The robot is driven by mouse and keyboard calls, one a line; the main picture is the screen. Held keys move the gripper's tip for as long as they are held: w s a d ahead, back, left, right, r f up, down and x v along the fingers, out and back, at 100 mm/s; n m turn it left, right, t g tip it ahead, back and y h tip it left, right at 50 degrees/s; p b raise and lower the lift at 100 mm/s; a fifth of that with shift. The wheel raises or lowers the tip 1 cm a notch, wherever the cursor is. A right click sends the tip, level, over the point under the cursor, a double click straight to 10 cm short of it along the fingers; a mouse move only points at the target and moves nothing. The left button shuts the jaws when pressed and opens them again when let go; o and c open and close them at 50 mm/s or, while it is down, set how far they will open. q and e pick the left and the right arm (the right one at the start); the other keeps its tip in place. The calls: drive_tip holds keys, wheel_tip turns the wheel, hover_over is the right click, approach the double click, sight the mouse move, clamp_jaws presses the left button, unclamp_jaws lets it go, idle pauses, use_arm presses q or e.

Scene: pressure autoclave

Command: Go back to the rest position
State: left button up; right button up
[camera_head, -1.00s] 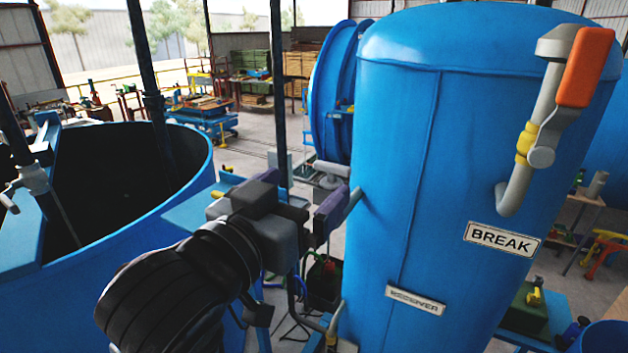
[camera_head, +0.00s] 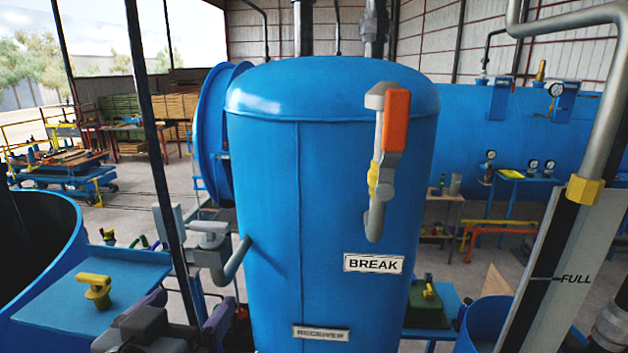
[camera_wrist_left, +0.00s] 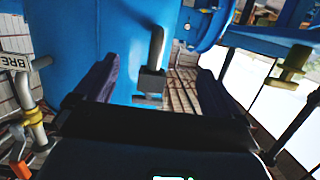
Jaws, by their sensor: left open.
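My left gripper (camera_head: 195,303) is at the bottom of the head view, in front of the lower left side of the blue receiver tank (camera_head: 270,210). Its dark purple fingers are apart. In the left wrist view the open fingers (camera_wrist_left: 158,65) show a grey valve piece (camera_wrist_left: 150,83) in the gap between them, with no finger touching it. In the head view a grey valve with a bent pipe (camera_head: 215,250) stands out from the tank's left side, above the gripper. My right gripper is not in view.
An orange-handled valve (camera_head: 396,120) is on the tank above the BREAK plate (camera_head: 373,263). A yellow valve (camera_head: 95,290) sits on a blue shelf (camera_head: 60,315) at left.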

use_arm(q)
drive_tip(key=s+a+f+g+p, duration=0.1)
drive_tip(key=s+f+g+p, duration=0.3)
drive_tip(key=f, duration=0.9)
drive_tip(key=s+a+f+g+p, duration=0.15)
drive_tip(key=s+f+g, duration=0.45)
drive_tip(key=f, duration=0.8)
drive_tip(key=s+f+g+p, duration=0.1)
drive_tip(key=s+f, duration=0.2)
drive_tip(key=s, duration=0.3)
drive_tip(key=s+a+f+m+p, duration=0.1)
drive_tip(key=s+f+p, duration=0.1)
drive_tip(key=s+f, duration=0.2)
drive_tip(key=shift+s+f+g+y, duration=0.2)
drive_tip(key=shift+s+g+y, duration=0.15)
drive_tip(key=shift+s, duration=0.8)
